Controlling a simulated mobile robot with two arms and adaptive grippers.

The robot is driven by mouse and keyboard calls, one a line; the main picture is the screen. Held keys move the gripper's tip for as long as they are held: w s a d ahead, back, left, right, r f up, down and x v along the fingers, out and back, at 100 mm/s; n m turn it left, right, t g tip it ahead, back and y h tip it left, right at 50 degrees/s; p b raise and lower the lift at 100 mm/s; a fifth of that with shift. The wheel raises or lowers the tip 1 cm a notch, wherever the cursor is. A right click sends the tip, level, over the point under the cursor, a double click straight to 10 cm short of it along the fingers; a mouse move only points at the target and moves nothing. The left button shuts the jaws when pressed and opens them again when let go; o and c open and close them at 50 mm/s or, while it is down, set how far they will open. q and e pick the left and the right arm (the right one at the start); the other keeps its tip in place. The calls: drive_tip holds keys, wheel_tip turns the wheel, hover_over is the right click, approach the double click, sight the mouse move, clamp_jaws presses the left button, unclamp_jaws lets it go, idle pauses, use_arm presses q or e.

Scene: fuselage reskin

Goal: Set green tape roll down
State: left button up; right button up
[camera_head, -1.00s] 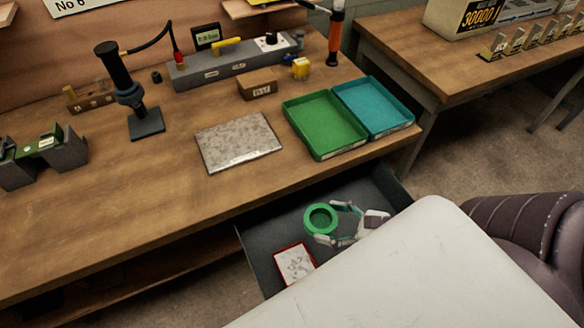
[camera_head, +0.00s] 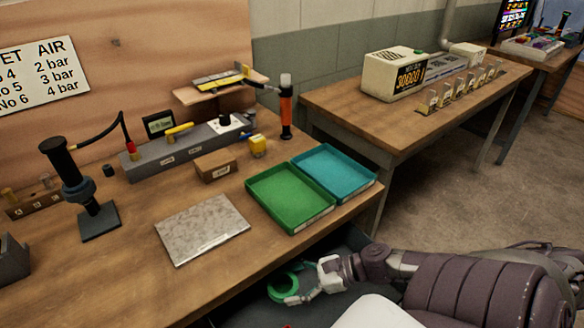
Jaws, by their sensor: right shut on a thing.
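I cannot tell whether the roll touches the drawer floor. My left gripper is not in view.
A green tray (camera_head: 290,197) and a teal tray (camera_head: 335,172) stand empty at the bench's right end. A grey speckled plate (camera_head: 202,229) lies left of them. A small box (camera_head: 215,165) and a black stand (camera_head: 98,222) are further back.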

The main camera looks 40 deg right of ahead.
sight(294, 291)
wheel_tip(294, 291, down, 4)
drive_tip(key=shift+w+r+b, duration=0.1)
drive_tip(key=shift+w+b, duration=0.05)
drive_tip(key=shift+b, duration=0.35)
drive_tip(key=shift+f, duration=0.3)
drive_tip(key=o, duration=1.1)
drive_tip(key=shift+r, duration=0.15)
drive_tip(key=shift+s+d+r, duration=0.1)
drive_tip(key=shift+s+d, duration=0.1)
drive_tip(key=p+v, duration=0.1)
drive_tip(key=v, duration=1)
drive_tip(key=shift+s+d+r+p, duration=0.15)
drive_tip(key=shift+p, duration=0.2)
